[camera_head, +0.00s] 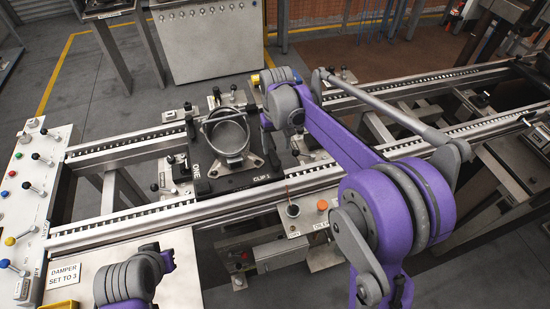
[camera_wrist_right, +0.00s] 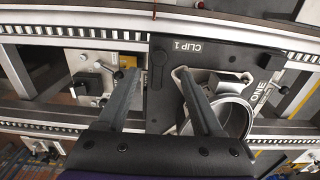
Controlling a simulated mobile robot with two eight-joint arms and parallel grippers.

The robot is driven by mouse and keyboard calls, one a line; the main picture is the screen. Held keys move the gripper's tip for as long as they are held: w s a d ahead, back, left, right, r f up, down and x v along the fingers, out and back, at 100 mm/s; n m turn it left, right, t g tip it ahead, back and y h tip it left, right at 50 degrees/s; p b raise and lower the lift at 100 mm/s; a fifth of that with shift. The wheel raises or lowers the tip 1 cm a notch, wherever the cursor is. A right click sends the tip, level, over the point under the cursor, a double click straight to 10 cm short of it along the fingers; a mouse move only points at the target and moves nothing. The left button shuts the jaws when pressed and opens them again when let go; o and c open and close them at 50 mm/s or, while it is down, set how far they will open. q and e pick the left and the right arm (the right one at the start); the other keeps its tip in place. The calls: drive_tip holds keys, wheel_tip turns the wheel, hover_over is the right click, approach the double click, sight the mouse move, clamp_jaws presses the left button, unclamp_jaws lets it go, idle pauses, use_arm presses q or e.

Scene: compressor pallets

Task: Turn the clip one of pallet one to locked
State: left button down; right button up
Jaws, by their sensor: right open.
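Pallet one (camera_head: 212,184) is a dark plate on the rail conveyor, marked ONE and CLIP 1. It also shows in the right wrist view (camera_wrist_right: 215,56). A round metal compressor part (camera_head: 228,135) sits on it. Clip one appears to be the small dark lever (camera_wrist_right: 158,66) beside the CLIP 1 label. My right gripper (camera_head: 281,138) points down over the right side of the pallet. In the right wrist view its open fingers (camera_wrist_right: 158,74) straddle the line to the lever; contact cannot be told.
A control panel (camera_head: 36,185) with knobs and levers stands at the left. A DAMPER SET TO 3 sign (camera_head: 65,274) lies at the lower left. A grey cabinet (camera_head: 208,45) stands behind.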

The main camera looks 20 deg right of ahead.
sight(277, 163)
wheel_tip(277, 163, down, 8)
drive_tip(key=shift+d+r, duration=0.1)
drive_tip(key=shift+c, duration=0.3)
clamp_jaws()
idle(1.3)
